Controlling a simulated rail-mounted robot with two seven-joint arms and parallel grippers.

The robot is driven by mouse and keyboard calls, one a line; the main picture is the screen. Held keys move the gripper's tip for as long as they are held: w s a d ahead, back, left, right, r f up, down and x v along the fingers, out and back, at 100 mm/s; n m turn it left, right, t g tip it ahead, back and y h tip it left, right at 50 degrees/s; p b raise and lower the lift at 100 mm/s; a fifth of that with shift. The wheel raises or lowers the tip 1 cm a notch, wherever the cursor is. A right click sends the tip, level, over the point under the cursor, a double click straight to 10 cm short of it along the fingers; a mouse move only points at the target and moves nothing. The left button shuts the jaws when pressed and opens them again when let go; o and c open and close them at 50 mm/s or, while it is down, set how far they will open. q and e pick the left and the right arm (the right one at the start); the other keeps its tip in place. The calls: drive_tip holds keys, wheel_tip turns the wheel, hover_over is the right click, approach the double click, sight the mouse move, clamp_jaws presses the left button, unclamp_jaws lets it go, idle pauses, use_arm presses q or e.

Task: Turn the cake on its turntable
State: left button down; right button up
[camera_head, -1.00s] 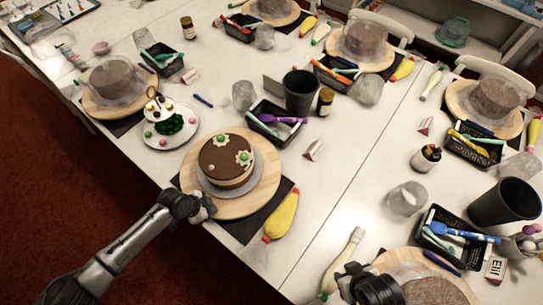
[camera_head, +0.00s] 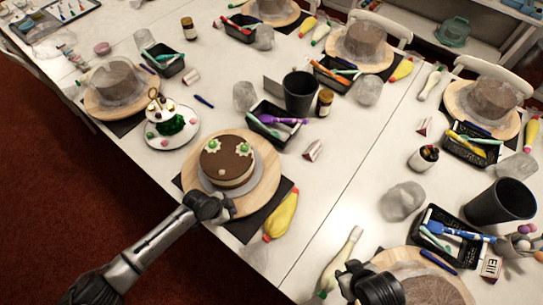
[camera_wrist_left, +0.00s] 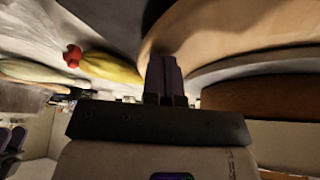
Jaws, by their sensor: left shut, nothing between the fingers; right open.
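My right gripper (camera_head: 345,284) is open, at the bottom beside another turntable.
A yellow piping bag (camera_head: 281,217) lies right of the turntable. A black tool tray (camera_head: 272,124), a dark cup (camera_head: 299,91) and a tiered stand (camera_head: 170,126) stand behind. The table's front edge is at the left, and several other covered cakes stand around.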

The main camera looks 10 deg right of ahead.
sight(262, 202)
use_arm(q)
drive_tip(key=shift+d, duration=2.3)
drive_tip(key=d, duration=0.1)
drive_tip(key=w+d+b, duration=0.1)
drive_tip(key=d, duration=0.1)
drive_tip(key=d+b, duration=0.1)
drive_tip(key=shift+w+d+f, duration=0.1)
drive_tip(key=shift+w+d, duration=0.1)
drive_tip(key=shift+w, duration=0.1)
drive_tip(key=shift+w+d, duration=0.2)
drive_tip(key=shift+d, duration=0.2)
drive_tip(key=shift+r+p, duration=1.3)
drive_tip(key=shift+r, duration=0.3)
drive_tip(key=shift+f, duration=0.1)
